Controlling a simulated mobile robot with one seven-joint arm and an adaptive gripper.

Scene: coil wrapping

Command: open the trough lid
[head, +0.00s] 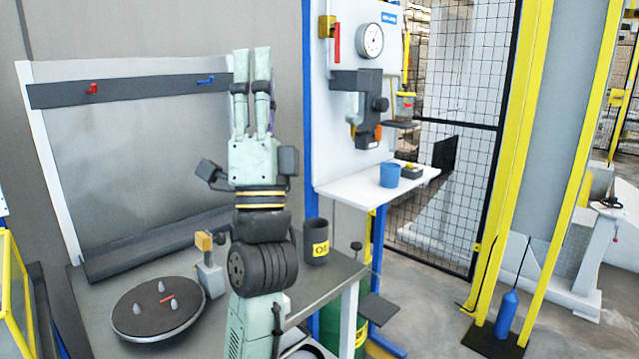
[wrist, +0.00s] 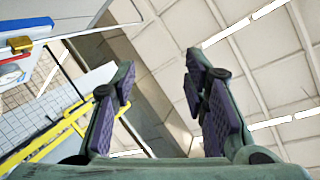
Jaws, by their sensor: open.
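My gripper (head: 252,72) is raised in the middle of the head view, fingers pointing up, in front of the grey back panel. In the wrist view my gripper (wrist: 158,85) has its two purple-padded fingers apart, with nothing between them. No trough lid can be made out with certainty. A long dark ledge (head: 135,251) runs along the foot of the back panel, and I cannot tell whether it is the trough. My gripper is well above this ledge and touches nothing.
A round turntable (head: 140,322) with several pegs and a dark cup (head: 316,238) stand on the bench. To the right, a white shelf (head: 350,190) carries a blue cup (head: 390,175). A mesh fence (head: 440,210) and yellow posts (head: 510,170) stand farther right. Air around my gripper looks clear.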

